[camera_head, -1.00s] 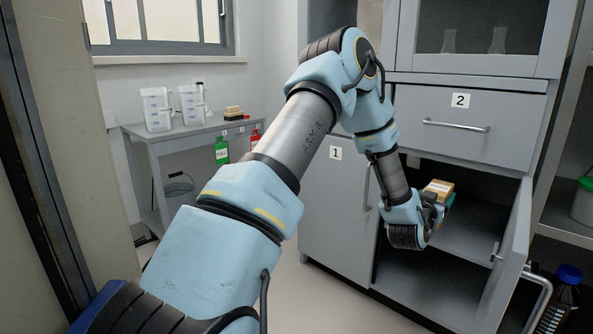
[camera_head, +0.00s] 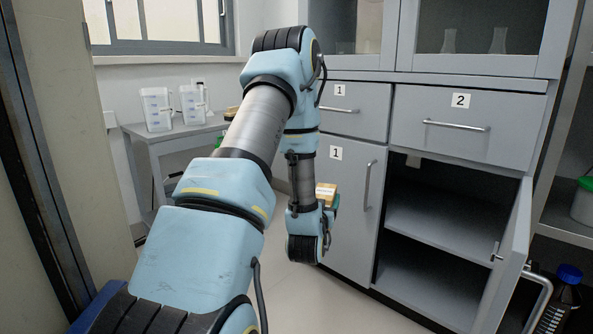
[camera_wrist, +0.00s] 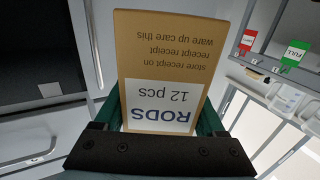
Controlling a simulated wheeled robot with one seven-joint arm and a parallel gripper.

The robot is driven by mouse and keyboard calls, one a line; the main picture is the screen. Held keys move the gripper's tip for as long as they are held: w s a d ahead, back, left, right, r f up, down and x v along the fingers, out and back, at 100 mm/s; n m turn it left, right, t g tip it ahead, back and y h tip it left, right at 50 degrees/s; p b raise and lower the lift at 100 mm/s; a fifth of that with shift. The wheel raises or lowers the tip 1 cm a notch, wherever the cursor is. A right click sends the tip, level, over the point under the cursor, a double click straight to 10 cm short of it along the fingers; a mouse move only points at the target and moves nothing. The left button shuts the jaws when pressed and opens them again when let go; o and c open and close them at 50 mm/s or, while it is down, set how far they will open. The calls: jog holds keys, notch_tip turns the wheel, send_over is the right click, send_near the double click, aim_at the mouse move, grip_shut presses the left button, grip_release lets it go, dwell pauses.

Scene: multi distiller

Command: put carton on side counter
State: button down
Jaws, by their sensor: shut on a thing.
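My gripper (camera_wrist: 157,112) is shut on the carton (camera_wrist: 160,65), a tan box with a white label reading "RODS 12 pcs", upside down in the wrist view. In the head view the carton (camera_head: 326,193) shows beside my wrist, in front of the closed cabinet door marked 1, apart from it. The fingers are mostly hidden there. The grey side counter (camera_head: 168,138) stands at the left under the window. My arm hides its right part.
Two clear jugs (camera_head: 156,109) stand on the side counter. Green (camera_wrist: 295,52) and red (camera_wrist: 247,40) tags hang at the counter in the wrist view. The open cabinet door (camera_head: 510,255) juts out at the right. Floor between cabinet and counter looks clear.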

jog(key=w+a+f+n+y, duration=0.1)
jog(key=a+n+y, duration=0.1)
jog(key=a, duration=0.7)
jog(key=w+a+f+n+y, duration=0.1)
jog(key=w+a+y, duration=0.15)
jog(key=a, duration=0.65)
notch_tip(320, 180, up, 42)
jog(key=p, duration=4.1)
jog(key=shift+s+d+t+p, duration=0.15)
jog(key=shift+s+t+p, duration=0.15)
jog(key=shift+p, duration=0.1)
jog(key=shift+f, duration=0.1)
